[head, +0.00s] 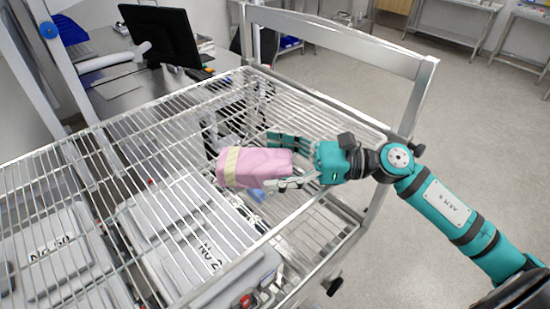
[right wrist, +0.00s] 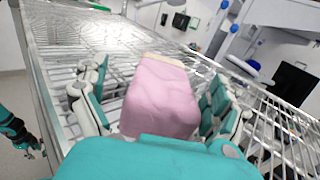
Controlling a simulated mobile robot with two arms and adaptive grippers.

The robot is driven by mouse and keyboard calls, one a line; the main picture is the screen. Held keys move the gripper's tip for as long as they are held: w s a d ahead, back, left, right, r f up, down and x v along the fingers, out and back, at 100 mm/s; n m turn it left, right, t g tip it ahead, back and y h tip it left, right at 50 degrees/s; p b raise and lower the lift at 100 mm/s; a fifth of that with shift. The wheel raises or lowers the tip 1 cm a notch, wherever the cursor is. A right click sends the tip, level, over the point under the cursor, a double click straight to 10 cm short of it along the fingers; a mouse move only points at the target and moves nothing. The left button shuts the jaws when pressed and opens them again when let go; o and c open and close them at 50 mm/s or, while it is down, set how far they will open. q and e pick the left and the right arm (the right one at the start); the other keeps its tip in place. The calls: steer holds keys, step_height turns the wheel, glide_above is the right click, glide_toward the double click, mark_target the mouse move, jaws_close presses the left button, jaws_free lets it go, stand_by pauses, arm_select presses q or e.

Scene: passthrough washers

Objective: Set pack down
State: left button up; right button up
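The pack (head: 240,168) is a pink wrapped bundle with a pale yellow band at its far end. It lies on the wire rack top (head: 130,130), and it also shows in the right wrist view (right wrist: 160,97). My right gripper (head: 281,162) reaches in from the right with its fingers on either side of the pack's near end. The fingers are spread, with a gap between one finger and the pack in both views. Part of my left arm and hand (right wrist: 22,135) shows small at the left edge of the right wrist view; its fingers are too small to read.
Grey lidded containers marked with numbers (head: 210,255) sit below the wires. A metal frame rail (head: 340,40) borders the rack's far right side. A desk with a black monitor (head: 160,35) stands behind at the left. The wire top left of the pack is clear.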

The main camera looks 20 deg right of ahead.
steer(key=shift+d, duration=0.15)
steer(key=shift+d+f, duration=0.15)
steer(key=shift+d, duration=0.05)
steer(key=shift+s+d+f+b, duration=0.15)
steer(key=shift+d+b, duration=0.15)
steer(key=shift+b, duration=0.25)
steer(key=b+v, duration=0.6)
steer(key=v, duration=0.3)
steer(key=shift+s+d, duration=0.15)
steer(key=shift+d, duration=0.1)
arm_select(q)
step_height(320, 180, down, 8)
steer(key=s, duration=0.1)
steer(key=shift+s+b, duration=0.3)
steer(key=shift+s, duration=0.05)
arm_select(e)
steer(key=shift+s+d+r, duration=0.3)
steer(key=shift+d+r, duration=0.05)
steer(key=shift+d, duration=0.2)
arm_select(q)
steer(key=shift+a, duration=0.2)
